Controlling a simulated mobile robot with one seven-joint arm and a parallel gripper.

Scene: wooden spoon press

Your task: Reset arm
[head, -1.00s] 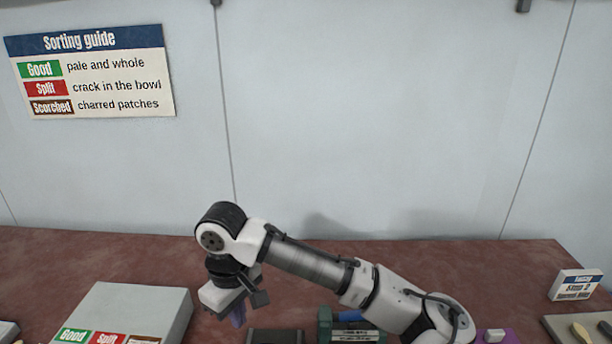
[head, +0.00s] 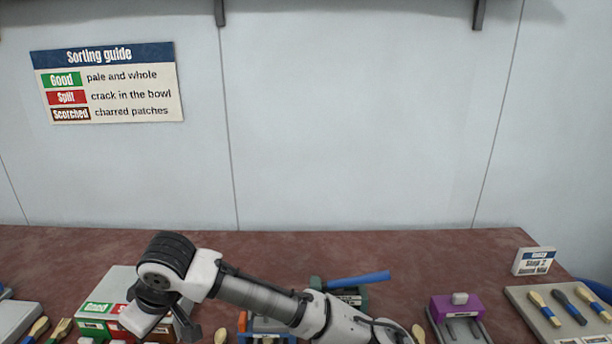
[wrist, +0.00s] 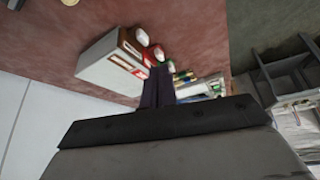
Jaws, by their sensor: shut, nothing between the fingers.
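My gripper (wrist: 158,88) shows in the wrist view as dark fingers held together, with nothing between them. In the head view my arm reaches from the bottom right toward the left, bent down at the wrist. My gripper end (head: 165,325) hangs in front of the grey box (head: 125,278) with the green, red and brown labels, hiding part of its front. The same box shows in the wrist view (wrist: 108,60), beyond the fingertips. I cannot tell whether the gripper touches it.
A purple block device (head: 455,306) and a green device with a blue handle (head: 357,281) stand on the reddish bench. A board (head: 518,299) holding several spoons lies at the right near a small sign (head: 534,261). The bench's back strip (head: 270,242) is clear.

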